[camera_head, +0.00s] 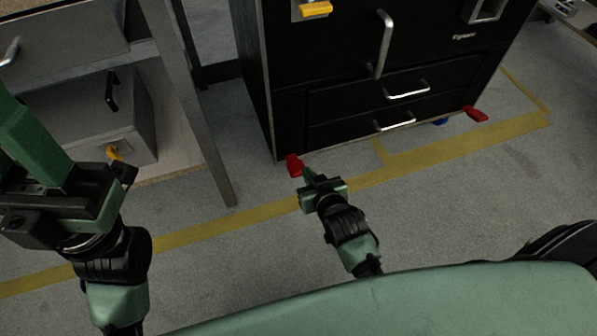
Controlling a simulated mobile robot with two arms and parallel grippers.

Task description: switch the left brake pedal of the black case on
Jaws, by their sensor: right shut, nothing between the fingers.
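The black case (287,90) stands on the floor at the upper middle, with drawers and metal handles on its front. Its left brake pedal (293,165) is a red tab low at the front left corner. A second red pedal (475,114) sticks out at the front right corner. My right gripper (309,176) is shut and empty, with its fingertips close to the left pedal, just below and right of it. I cannot tell whether they touch it. My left gripper (70,205) is at the left edge, away from the case; its fingers are not clear.
A blue part (440,122) shows under the case's right side. Yellow tape (215,228) crosses open floor.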

